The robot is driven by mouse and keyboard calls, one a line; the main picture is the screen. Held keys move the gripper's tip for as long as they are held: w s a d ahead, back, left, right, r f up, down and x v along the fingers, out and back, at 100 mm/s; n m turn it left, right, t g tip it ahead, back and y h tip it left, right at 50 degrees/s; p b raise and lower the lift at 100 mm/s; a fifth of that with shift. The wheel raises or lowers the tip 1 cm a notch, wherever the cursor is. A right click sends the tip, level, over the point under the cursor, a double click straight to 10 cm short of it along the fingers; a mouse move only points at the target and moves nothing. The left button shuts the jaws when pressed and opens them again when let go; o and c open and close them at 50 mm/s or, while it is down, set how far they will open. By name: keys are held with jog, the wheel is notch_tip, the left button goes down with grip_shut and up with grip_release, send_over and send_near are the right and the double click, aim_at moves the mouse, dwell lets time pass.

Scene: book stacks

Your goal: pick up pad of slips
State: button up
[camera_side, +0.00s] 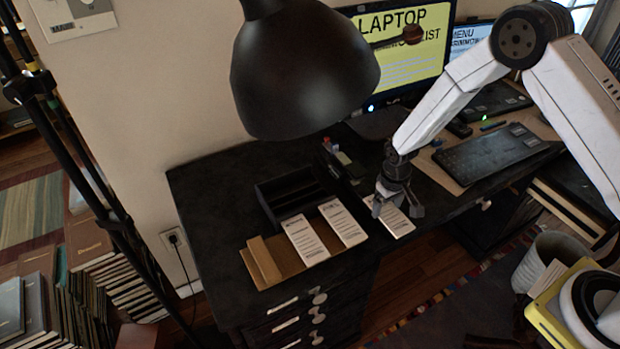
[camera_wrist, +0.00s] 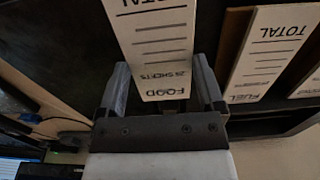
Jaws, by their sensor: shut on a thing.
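A white pad of slips (camera_side: 399,225) with printed lines lies between the fingers of my gripper (camera_side: 396,209), near the front edge of the dark desk. In the wrist view the pad (camera_wrist: 155,45) reads "FOOD", "25 SHEETS" and "TOTAL". My gripper (camera_wrist: 160,65) has one finger on each long side of it, shut on it near its lettered end. The fingers partly cover the pad in the side view. I cannot tell whether it touches the desk.
Two similar pads, one (camera_side: 306,239) and another (camera_side: 343,222), lie to the left; one reads "FUEL" (camera_wrist: 262,55) in the wrist view. A brown holder (camera_side: 283,262) and a black open box (camera_side: 286,190) are near them. A black lamp shade (camera_side: 300,75) hangs above. A keyboard (camera_side: 490,152) is at right.

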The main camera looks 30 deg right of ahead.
aim_at(411, 230)
jog(key=shift+s, duration=4.25)
jog(key=shift+s, duration=0.2)
jog(key=shift+s, duration=2.8)
notch_tip(411, 230, up, 6)
